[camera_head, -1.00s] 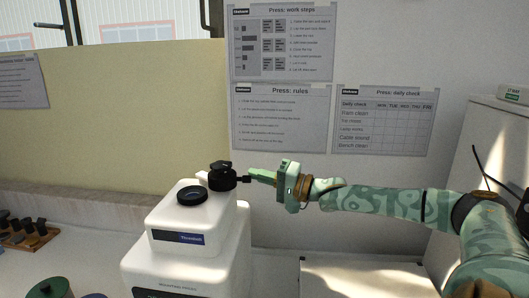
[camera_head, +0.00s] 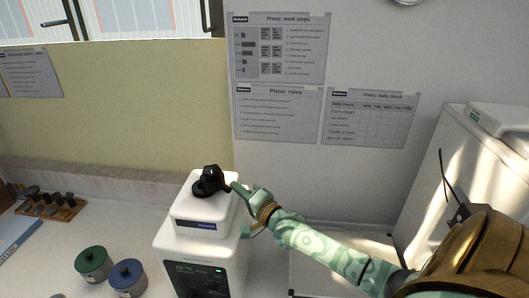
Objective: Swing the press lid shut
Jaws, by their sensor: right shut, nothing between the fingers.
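The white press (camera_head: 190,258) stands on the bench at the lower centre, its small screen lit. Its black lid (camera_head: 211,173) is on the top and overlaps the right and back part of the dark round opening (camera_head: 203,190). I cannot tell whether it is fully seated. My right gripper (camera_head: 233,187) comes in from the right, shut and empty. Its fingertips are at the right side of the lid, touching it or very close. The gripper's own body is partly hidden by its angle. My left gripper is not in view.
A wooden rack (camera_head: 52,206) with several dark pieces sits further left. A white cabinet (camera_head: 470,165) is at the right. Posters hang on the wall behind.

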